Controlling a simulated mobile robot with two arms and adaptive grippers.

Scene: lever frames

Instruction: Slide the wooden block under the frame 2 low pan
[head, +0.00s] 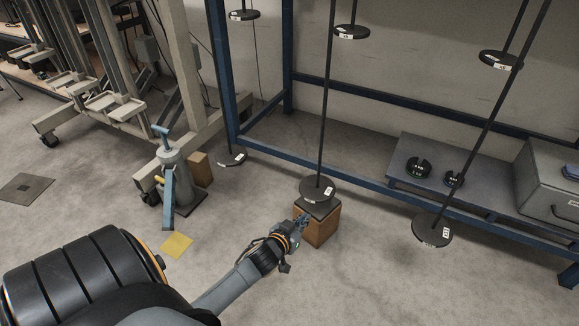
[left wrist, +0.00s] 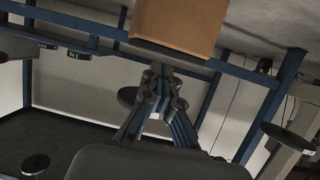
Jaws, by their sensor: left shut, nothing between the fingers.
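The wooden block (head: 322,228) stands upright on the floor with a dark pad on its top. The low pan (head: 318,188), a dark disc on a rod, appears just above the block and overlaps its top; I cannot tell whether they touch. My left gripper (head: 301,220) is shut and empty at the block's left side, close to it or touching. In the left wrist view, which is turned over, the block (left wrist: 180,22) is at the top, just beyond my shut fingers (left wrist: 163,82). My right gripper is not in view.
Other low pans hang at left (head: 232,159) and right (head: 432,229). The blue frame's lower rail (head: 370,183) runs behind. A grey jack (head: 175,172) and another wooden block (head: 200,170) stand at left, near a yellow sheet (head: 176,244). The front floor is clear.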

